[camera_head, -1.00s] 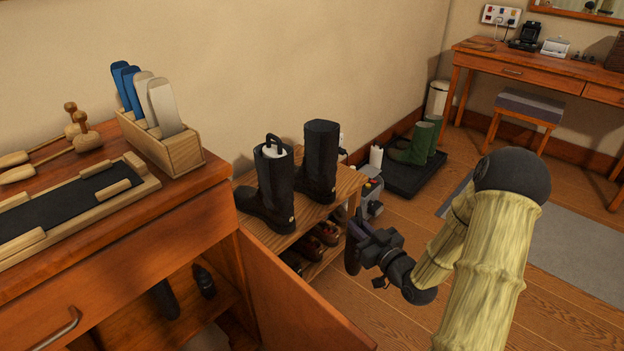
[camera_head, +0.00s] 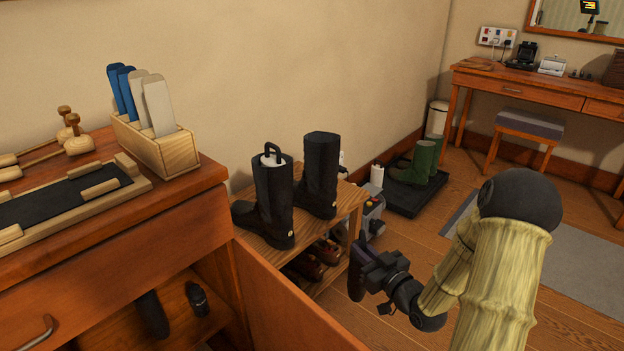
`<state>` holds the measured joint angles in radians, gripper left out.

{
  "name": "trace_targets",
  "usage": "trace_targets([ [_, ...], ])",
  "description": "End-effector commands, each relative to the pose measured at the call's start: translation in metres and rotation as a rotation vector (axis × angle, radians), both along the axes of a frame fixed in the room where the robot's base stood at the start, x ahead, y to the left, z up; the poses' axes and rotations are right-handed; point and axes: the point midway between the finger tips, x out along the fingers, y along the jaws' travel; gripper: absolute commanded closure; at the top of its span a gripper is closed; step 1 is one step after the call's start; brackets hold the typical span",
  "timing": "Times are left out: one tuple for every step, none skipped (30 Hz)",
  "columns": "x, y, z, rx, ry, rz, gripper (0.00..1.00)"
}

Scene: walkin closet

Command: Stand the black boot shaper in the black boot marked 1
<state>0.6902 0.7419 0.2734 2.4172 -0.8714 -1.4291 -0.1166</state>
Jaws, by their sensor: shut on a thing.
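Two black boots stand upright on a wooden shoe rack (camera_head: 345,206). The front-left boot (camera_head: 273,208) has a pale insert with a black looped handle (camera_head: 273,150) in its top. The back-right boot (camera_head: 319,178) shows no handle above its shaft; the inside is hidden. Small pale marks near the boots' heels are too small to read. My gripper (camera_head: 362,268) is right of and below the boots, in front of the rack's right end. It is shut on a dark upright thing, seemingly the black boot shaper (camera_head: 356,273), apart from both boots.
An open cabinet door (camera_head: 285,300) stands in front of the rack; dark items lie inside the cabinet. Green boots (camera_head: 420,163) stand on a black tray behind. Floor right of the rack is partly clear.

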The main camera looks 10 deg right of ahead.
Motion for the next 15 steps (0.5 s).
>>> trace_targets([
  [0.000, 0.000, 0.000, 0.000, -0.001, 0.001, 1.00],
  [0.000, 0.000, 0.000, 0.000, -0.001, 0.002, 1.00],
  [0.000, 0.001, 0.000, 0.000, -0.001, 0.002, 1.00],
  [0.000, 0.001, 0.000, 0.000, -0.001, 0.002, 1.00],
  [0.000, 0.001, 0.000, 0.000, -0.001, 0.002, 1.00],
  [0.000, 0.001, 0.000, 0.000, -0.001, 0.002, 1.00],
  [0.000, 0.001, 0.000, 0.000, -0.001, 0.002, 1.00],
  [0.001, 0.001, 0.000, 0.000, -0.001, 0.002, 1.00],
  [0.002, 0.001, -0.001, 0.001, 0.000, 0.000, 1.00],
  [0.002, 0.000, -0.002, 0.002, 0.001, -0.003, 1.00],
  [0.004, 0.000, -0.003, 0.002, 0.001, -0.006, 1.00],
  [0.006, -0.001, -0.006, 0.002, 0.001, -0.011, 1.00],
  [0.008, -0.001, -0.008, 0.003, 0.002, -0.016, 1.00],
  [0.011, -0.002, -0.011, 0.003, 0.002, -0.023, 1.00],
  [0.014, -0.003, -0.016, 0.004, 0.004, -0.035, 1.00],
])
